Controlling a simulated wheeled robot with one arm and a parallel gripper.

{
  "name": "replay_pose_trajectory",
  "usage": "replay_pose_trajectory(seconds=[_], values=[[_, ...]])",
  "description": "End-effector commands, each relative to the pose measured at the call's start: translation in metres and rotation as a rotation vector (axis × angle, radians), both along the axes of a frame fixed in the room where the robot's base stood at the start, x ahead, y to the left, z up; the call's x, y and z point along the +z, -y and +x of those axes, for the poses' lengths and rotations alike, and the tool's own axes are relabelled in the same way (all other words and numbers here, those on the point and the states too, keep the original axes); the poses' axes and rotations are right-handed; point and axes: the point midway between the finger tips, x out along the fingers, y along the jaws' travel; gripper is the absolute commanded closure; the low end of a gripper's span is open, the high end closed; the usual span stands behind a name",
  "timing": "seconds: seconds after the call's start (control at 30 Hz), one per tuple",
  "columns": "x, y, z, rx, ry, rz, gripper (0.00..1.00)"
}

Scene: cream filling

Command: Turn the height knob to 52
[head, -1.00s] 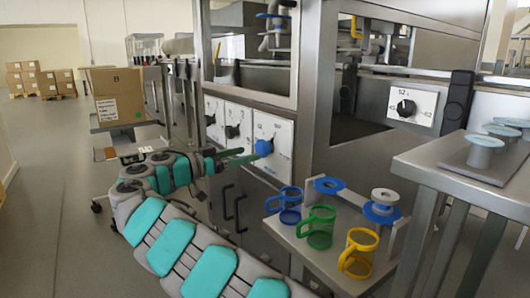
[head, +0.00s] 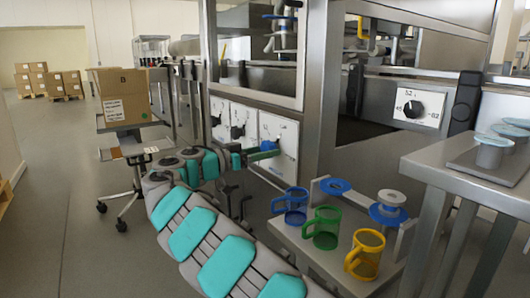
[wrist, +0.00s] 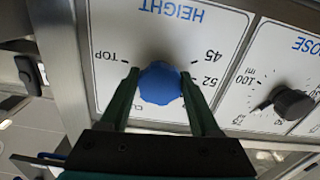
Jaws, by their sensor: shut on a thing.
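The blue height knob (wrist: 160,84) sits on a white panel (wrist: 112,50) marked HEIGHT, which appears upside down in the wrist view. The labels TOP, 45 and 52 can be read around it, and another label below is partly hidden by a finger. My gripper (wrist: 160,76) has one finger on each side of the knob and is shut on it. I cannot tell which label the knob points to. In the head view the blue knob (head: 269,146) is at the end of my gripper (head: 259,154), on the rightmost of the white panels.
A black dose knob (wrist: 287,104) is on the neighbouring panel. Blue (head: 293,207), green (head: 322,229) and yellow (head: 366,256) cups stand near the machine's front right. A cart with a box (head: 122,97) is at left. Another dial (head: 413,109) is at upper right.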

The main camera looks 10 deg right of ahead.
Motion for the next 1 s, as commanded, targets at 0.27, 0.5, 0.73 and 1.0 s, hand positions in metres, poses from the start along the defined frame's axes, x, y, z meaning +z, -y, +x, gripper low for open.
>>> replay_pose_trajectory(seconds=[0.27, 0.5, 0.73, 1.0], values=[[0.0, -0.0002, 0.0002, 0.001, 0.0, 0.0, 0.74], [0.0001, -0.0003, 0.0003, 0.001, -0.001, 0.0, 0.92], [0.0009, -0.0002, 0.0, 0.001, -0.036, -0.015, 0.92], [0.003, 0.0001, -0.0008, 0.0, -0.185, -0.077, 0.92]])
